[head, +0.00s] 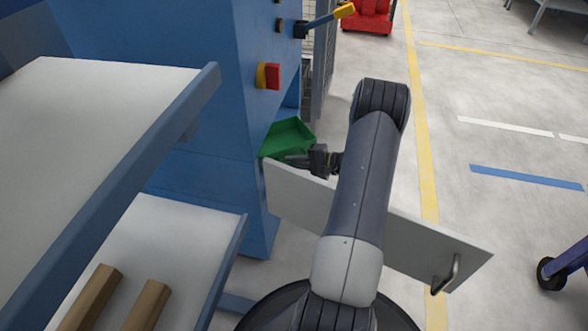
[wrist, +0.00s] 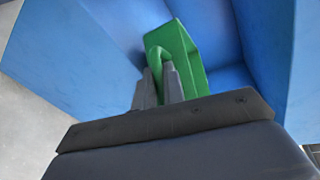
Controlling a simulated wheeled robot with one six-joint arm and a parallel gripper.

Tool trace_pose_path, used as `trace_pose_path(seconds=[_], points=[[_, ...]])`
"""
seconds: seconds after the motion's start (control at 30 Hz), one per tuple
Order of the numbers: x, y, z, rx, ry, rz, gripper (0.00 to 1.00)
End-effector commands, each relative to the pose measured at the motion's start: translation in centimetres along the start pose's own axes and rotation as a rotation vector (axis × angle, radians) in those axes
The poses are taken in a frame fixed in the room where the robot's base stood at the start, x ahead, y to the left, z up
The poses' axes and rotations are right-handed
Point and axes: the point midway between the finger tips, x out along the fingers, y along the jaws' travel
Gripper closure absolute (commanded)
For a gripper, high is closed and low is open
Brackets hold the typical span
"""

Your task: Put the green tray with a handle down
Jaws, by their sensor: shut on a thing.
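The green tray (head: 286,137) shows in the head view at the opening of a blue cabinet, beyond a white door panel. In the wrist view the tray (wrist: 182,50) is partly inside the blue compartment, with its looped handle (wrist: 156,62) towards me. My gripper (wrist: 163,82) is shut on the handle, with one finger on each side of it. In the head view my gripper (head: 296,160) reaches over the top edge of the door panel at the tray's near side. Whether the tray's underside touches the compartment floor cannot be told.
The blue cabinet (head: 190,100) has a red and yellow switch (head: 268,76) and a yellow-tipped lever (head: 343,12). Its white door (head: 420,248) stands open under my arm. Shelves with brown bars (head: 146,306) are at left. Open floor lies at right.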

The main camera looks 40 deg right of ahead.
Motion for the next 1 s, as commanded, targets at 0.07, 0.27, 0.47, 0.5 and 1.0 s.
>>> trace_pose_path(seconds=[0.07, 0.27, 0.47, 0.5, 1.0], points=[[0.4, 1.6, -0.4, 0.001, 0.000, -0.001, 1.00], [0.6, 2.2, -0.6, 0.000, 0.000, 0.000, 1.00], [0.6, 2.3, -0.5, 0.001, 0.000, 0.001, 0.86], [0.6, 2.3, -0.5, 0.001, 0.000, 0.001, 0.82], [0.1, 2.1, -0.5, 0.001, 0.002, 0.000, 0.68]])
